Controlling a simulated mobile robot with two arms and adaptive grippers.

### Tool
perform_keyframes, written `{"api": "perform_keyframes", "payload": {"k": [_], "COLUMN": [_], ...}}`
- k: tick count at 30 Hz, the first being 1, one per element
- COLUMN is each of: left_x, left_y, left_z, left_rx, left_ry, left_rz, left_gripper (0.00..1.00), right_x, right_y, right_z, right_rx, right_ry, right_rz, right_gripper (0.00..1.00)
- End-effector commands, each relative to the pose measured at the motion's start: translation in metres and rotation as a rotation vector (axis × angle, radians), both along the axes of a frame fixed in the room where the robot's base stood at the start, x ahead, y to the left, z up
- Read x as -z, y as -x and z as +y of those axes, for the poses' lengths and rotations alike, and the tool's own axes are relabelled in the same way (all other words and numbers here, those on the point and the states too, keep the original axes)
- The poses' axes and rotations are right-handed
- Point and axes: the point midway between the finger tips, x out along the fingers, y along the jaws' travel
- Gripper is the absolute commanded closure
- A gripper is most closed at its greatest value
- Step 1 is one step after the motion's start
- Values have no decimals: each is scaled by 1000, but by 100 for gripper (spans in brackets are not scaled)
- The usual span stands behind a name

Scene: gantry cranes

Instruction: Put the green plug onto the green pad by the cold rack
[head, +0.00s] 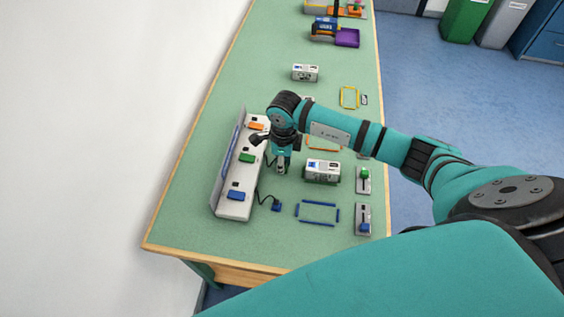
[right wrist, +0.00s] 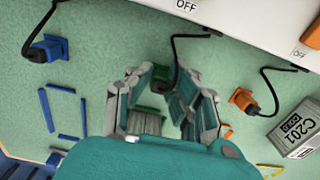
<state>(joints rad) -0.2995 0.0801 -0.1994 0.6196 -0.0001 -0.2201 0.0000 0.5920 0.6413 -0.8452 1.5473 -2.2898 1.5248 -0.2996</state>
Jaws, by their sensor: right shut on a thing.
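My right gripper (head: 281,168) is low over the green table, between the white panel and a white box. In the right wrist view (right wrist: 165,110) its fingers are around the green plug (right wrist: 150,98), which is mostly hidden by them. A black cable (right wrist: 178,55) runs from the plug up to the panel. In the head view the gripper hides the plug. I cannot make out a green pad or a cold rack with certainty. My left gripper is not in view.
The long white panel (head: 234,207) carries orange, green and blue blocks. A blue plug (head: 276,206) and an orange plug (right wrist: 241,100) lie on cables. White box (head: 322,171), blue outline (head: 317,223) and lever switches (head: 363,182) stand right. Purple tray (head: 347,37) is far back.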

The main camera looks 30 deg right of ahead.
Motion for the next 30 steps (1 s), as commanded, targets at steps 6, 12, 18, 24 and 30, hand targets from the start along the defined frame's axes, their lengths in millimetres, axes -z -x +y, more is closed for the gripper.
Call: {"api": "perform_keyframes", "payload": {"k": [6, 12, 18, 24, 30], "left_x": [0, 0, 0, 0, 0], "left_y": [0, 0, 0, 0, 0], "left_z": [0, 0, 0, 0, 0], "left_rx": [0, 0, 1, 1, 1], "left_ry": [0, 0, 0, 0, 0], "left_rz": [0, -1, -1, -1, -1], "left_gripper": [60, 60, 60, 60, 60], "right_x": [0, 0, 0, 0, 0], "right_y": [0, 0, 0, 0, 0], "right_z": [0, 0, 0, 0, 0], "right_rx": [0, 0, 0, 0, 0], "right_ry": [0, 0, 0, 0, 0], "right_rz": [0, 0, 0, 0, 0], "right_gripper": [100, 59, 56, 33, 33]}}
